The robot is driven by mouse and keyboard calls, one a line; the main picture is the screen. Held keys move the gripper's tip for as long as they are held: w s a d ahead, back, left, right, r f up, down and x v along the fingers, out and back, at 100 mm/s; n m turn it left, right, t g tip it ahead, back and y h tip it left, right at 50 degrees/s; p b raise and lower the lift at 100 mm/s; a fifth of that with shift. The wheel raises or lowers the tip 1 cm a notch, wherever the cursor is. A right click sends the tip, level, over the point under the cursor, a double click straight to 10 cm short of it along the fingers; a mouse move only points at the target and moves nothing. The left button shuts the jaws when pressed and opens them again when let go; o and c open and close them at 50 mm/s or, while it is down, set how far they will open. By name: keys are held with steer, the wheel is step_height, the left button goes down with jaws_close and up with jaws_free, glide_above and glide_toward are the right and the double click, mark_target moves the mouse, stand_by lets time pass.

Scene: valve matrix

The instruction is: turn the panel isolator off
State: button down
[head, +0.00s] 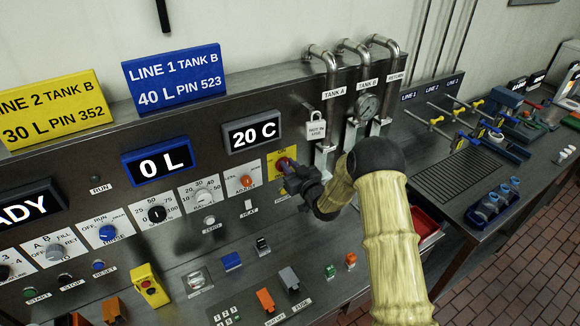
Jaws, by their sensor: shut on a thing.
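The panel isolator is a red rotary knob (286,163) on a yellow plate (273,158), at the right end of the control panel below the 20 C display. My gripper (290,172) is at the knob, shut on it, with my arm reaching in from the lower right. The fingers and wrist hide part of the knob and the plate, so the knob's exact angle cannot be told.
Switches and coloured blocks stand on the ledge below. A tool bench (460,175) is at the right.

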mark_target(278, 169)
steer(key=shift+f+n+b, duration=0.2)
steer(key=shift+n+b, duration=0.1)
steer(key=shift+b, duration=0.5)
steer(key=n+b, duration=0.4)
steer(key=b, duration=0.5)
steer(key=s+a+f+n+b, duration=0.1)
steer(key=n+b, duration=0.4)
steer(key=b, duration=0.5)
steer(key=a+f+n+b, duration=0.1)
steer(key=n+b, duration=0.3)
steer(key=b, duration=0.6)
steer(key=shift+s+f+n, duration=0.15)
steer(key=shift+s+n, duration=0.05)
steer(key=shift+n, duration=0.1)
steer(key=n+b, duration=0.3)
steer(key=b, duration=0.3)
steer(key=shift+f+n, duration=0.15)
steer(key=shift+n, duration=0.25)
steer(key=c, duration=1.4)
jaws_free()
steer(key=shift+o, duration=0.2)
